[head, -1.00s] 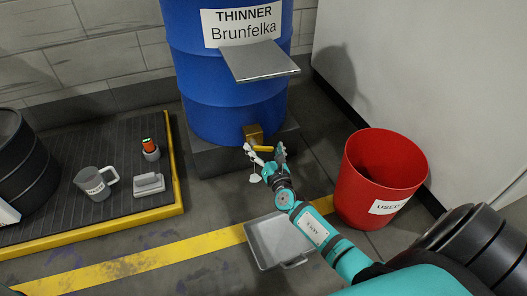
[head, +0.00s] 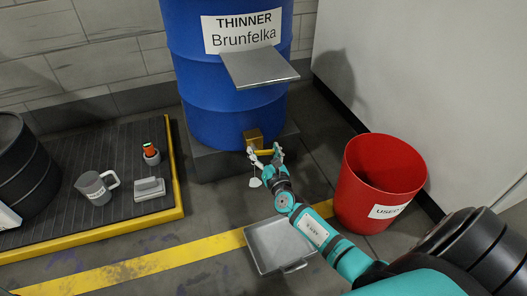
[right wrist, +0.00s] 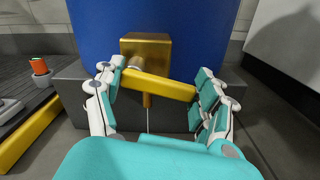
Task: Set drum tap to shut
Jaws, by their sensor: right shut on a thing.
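The blue drum (head: 235,110), labelled THINNER Brunfelka, stands on a dark block against the wall. Its brass tap (head: 253,137) is low on the front and also shows in the right wrist view (right wrist: 146,48). The tap's yellow lever (right wrist: 155,86) lies crosswise, nearly level, sloping slightly down to the right in the wrist view. My right gripper (head: 265,155) is shut on this lever, one finger at each end, as the right wrist view (right wrist: 155,88) shows. My left gripper is out of view.
A grey metal tray (head: 262,262) lies on the floor below my right arm. A red bin (head: 355,200) stands to the right. A yellow-edged platform (head: 120,227) at left holds a mug (head: 96,188), a grey block-like item (head: 149,188) and a dark drum (head: 25,165).

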